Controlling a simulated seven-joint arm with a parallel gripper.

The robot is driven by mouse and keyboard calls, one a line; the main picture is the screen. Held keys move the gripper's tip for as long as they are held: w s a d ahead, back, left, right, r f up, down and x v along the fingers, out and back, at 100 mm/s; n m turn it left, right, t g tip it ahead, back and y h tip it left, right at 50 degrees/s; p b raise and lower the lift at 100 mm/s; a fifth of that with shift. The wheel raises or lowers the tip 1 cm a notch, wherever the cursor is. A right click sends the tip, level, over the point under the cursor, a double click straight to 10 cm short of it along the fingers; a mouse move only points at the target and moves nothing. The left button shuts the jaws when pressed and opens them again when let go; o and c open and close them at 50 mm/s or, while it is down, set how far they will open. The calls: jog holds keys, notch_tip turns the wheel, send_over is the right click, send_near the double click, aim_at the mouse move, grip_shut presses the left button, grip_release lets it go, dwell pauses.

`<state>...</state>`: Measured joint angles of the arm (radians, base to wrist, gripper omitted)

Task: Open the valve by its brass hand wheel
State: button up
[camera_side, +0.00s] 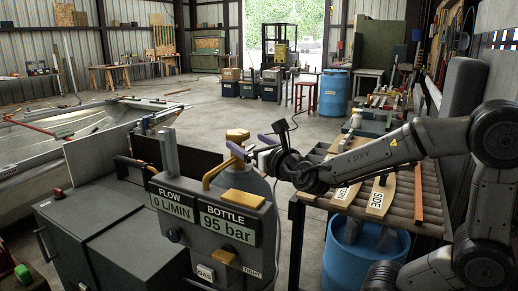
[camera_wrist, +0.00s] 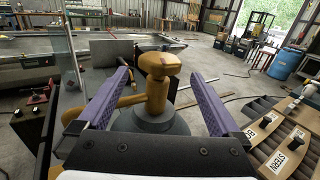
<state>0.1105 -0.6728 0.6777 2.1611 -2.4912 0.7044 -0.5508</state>
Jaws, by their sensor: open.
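The brass hand wheel (camera_side: 237,134) sits on top of a brass valve above a grey bottle (camera_side: 260,186). In the wrist view the wheel (camera_wrist: 157,65) stands upright near the middle, beyond and between my fingers. My gripper (camera_side: 247,143) is open, its two purple fingers spread either side of the valve. In the wrist view my gripper (camera_wrist: 156,76) holds nothing, and a gap shows between each finger and the brass. Whether the fingertips reach level with the wheel is hard to tell. The gauge panel (camera_side: 212,222) in front reads flow 0 L/MIN and bottle 95 bar.
A slatted bench (camera_side: 415,212) with wooden pieces, one labelled SIDE, stands right of the bottle. A blue barrel (camera_side: 350,262) is under it. A dark green cabinet (camera_side: 90,225) stands left of the panel. Open floor lies behind.

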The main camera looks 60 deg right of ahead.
jog(key=shift+v, duration=2.3)
jog(key=s+d+r+m+g+h, duration=0.1)
jog(key=d+r+m+g+h, duration=0.1)
jog(key=d+r+m+h, duration=0.25)
jog(key=m+g+h, duration=0.3)
jog(key=g, duration=0.3)
send_near(239, 131)
jog(key=x, duration=0.8)
jog(key=f+x, duration=0.1)
jog(key=x, duration=0.3)
jog(key=shift+w+d, duration=0.1)
jog(key=shift+w, duration=0.1)
jog(key=shift+c, duration=0.2)
jog(key=c, duration=1.1)
jog(key=shift+r, duration=0.1)
